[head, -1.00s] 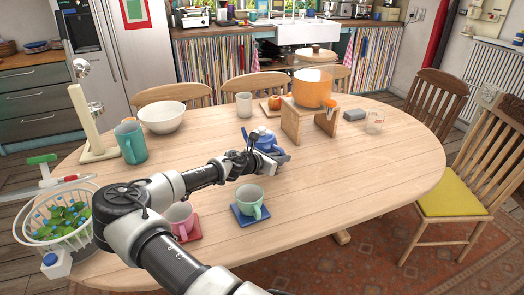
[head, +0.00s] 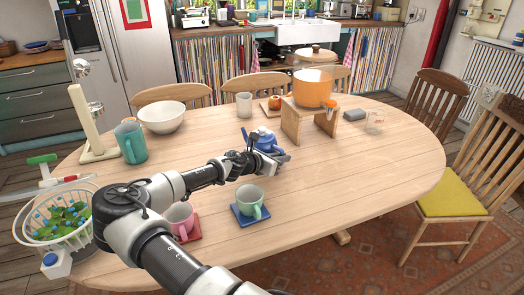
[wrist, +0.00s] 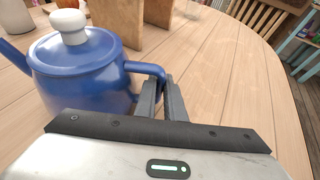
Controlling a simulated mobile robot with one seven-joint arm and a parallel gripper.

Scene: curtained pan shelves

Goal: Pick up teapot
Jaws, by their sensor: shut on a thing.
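The blue teapot (head: 267,141) with a whitish lid knob is on or just above the wooden table, near its middle; I cannot tell whether its base touches the top. In the wrist view the teapot (wrist: 80,75) fills the left side, upright, with its handle toward my gripper. My gripper (wrist: 163,85) is shut on the teapot's handle, the two dark fingers close together at it. In the head view my gripper (head: 278,158) partly hides the teapot's lower part.
A green cup (head: 250,198) on a blue coaster and a pink cup (head: 180,216) stand in front. The table (head: 370,180) is clear to the right.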

